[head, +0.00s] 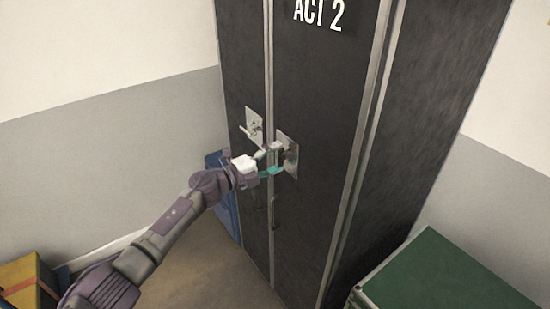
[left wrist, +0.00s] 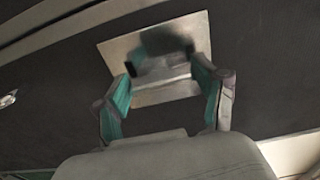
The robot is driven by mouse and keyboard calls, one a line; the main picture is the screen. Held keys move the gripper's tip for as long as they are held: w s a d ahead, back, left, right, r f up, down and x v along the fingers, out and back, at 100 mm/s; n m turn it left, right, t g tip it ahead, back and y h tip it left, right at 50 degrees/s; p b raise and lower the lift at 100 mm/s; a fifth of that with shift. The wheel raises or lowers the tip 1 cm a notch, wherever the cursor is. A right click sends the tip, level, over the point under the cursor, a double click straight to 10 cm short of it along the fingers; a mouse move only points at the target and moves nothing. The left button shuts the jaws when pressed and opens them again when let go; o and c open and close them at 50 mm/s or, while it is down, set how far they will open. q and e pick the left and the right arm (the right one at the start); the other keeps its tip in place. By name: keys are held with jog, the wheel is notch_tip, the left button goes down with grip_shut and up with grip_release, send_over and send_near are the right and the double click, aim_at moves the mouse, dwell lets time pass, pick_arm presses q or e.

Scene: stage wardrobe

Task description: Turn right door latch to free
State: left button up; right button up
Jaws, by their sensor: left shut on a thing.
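The black wardrobe (head: 318,95) has two doors, the right one lettered "ACT 2". The right door latch (head: 290,141) is a metal plate with a turning part, largely hidden behind my gripper in the head view. In the left wrist view the plate (left wrist: 150,97) is tilted in the picture, with a dark, shadowed part at its top. My left gripper (head: 273,160) is at this latch, shut on its turning part, with teal-padded fingers on either side (left wrist: 164,70). The exact angle of the turning part is unclear. My right gripper is not in view.
The left door latch (head: 253,127), with its lever, sits close to the left of my gripper. A green-topped box (head: 445,275) stands at the lower right. A yellow box (head: 30,280) is at the lower left. A blue object (head: 222,190) stands beside the wardrobe's left side.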

pick_arm(q)
jog(key=o, duration=1.1)
jog(key=shift+o, duration=0.2)
jog(key=shift+a, duration=0.1)
jog(key=v, duration=1.2)
jog(key=shift+f, duration=0.1)
